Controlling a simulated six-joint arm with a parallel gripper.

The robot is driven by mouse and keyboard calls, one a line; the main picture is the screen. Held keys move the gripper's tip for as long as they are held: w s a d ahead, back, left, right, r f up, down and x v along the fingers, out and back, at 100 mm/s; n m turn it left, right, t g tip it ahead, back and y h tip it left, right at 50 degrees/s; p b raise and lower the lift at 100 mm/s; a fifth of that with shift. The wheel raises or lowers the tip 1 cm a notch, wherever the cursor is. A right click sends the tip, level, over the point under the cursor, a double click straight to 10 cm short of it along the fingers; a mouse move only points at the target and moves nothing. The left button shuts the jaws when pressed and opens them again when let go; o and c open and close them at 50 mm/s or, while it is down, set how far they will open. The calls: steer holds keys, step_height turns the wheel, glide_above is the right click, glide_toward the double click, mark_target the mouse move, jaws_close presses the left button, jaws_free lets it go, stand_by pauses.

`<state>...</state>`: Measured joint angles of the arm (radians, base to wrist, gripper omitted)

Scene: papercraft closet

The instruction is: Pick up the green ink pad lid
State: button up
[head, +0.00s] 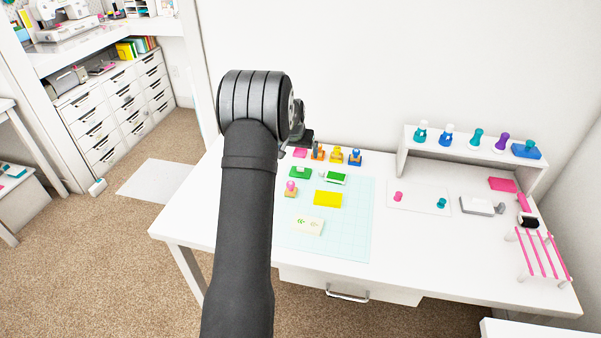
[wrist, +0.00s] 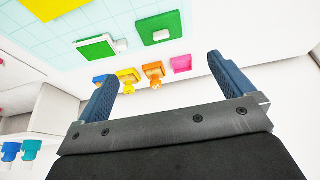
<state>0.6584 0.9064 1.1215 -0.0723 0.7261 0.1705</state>
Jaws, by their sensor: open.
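A green block with a small white patch on top, which looks like the green ink pad lid (head: 295,174), lies flat on the desk. It also shows at the top of the wrist view (wrist: 148,31). Beside it is a green pad in a white-rimmed case, the ink pad (head: 337,177), also in the wrist view (wrist: 96,49). My gripper (wrist: 160,66) is open and empty, its two blue fingers spread wide. It is above the back of the desk, apart from the lid. In the head view my arm hides most of the gripper.
Pink (head: 300,153), orange (head: 318,153), yellow (head: 337,156) and blue (head: 354,158) items line the desk's back edge near my gripper. A yellow block (head: 328,199) lies on the pale cutting mat (head: 352,233). A white shelf (head: 402,160) with several stamps stands at right.

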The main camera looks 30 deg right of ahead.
mark_target(300, 168)
steer(key=x, duration=1.2)
steer(key=shift+a, duration=0.2)
steer(key=shift+c, duration=0.2)
steer(key=c, duration=1)
